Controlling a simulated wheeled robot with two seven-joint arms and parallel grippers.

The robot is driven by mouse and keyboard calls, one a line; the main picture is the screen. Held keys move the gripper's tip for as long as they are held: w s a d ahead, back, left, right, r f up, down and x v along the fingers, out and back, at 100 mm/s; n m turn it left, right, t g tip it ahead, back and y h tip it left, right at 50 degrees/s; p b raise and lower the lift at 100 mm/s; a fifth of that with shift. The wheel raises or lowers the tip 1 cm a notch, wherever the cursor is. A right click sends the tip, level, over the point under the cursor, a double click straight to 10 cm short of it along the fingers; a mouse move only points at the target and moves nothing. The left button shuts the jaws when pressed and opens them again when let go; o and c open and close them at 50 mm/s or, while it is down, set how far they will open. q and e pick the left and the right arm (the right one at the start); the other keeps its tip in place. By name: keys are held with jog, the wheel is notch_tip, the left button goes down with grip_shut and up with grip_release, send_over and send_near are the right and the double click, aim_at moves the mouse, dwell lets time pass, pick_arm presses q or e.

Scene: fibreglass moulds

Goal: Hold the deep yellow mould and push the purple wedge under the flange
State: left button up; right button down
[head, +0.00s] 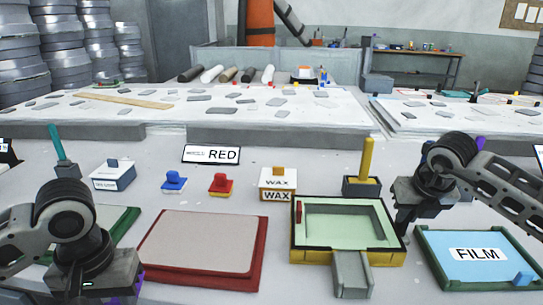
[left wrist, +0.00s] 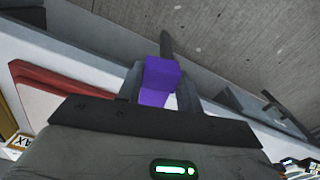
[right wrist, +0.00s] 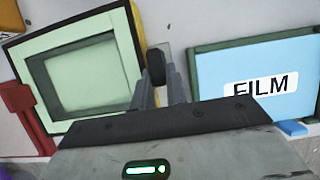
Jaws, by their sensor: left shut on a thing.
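The deep yellow mould (head: 312,256) sits on the bench right of centre, with a pale green flange and hollow on top. It also shows in the right wrist view (right wrist: 140,55). My left gripper (left wrist: 160,85) is shut on the purple wedge (left wrist: 161,75), well left of the mould in the head view. There only a purple sliver (head: 138,282) shows beside my gripper. My right gripper (head: 402,225) points down close beside the mould's right wall.
A grey channel block (head: 351,275) sticks out at the mould's front, and a red piece (head: 299,212) stands at its left. A red mould (head: 195,282) lies left, a blue FILM tray (head: 500,265) right. A WAX box (head: 277,184) and yellow-handled tool (head: 367,160) stand behind.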

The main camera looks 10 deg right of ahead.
jog(key=c, duration=1.3)
grip_release()
jog(key=shift+r, duration=0.1)
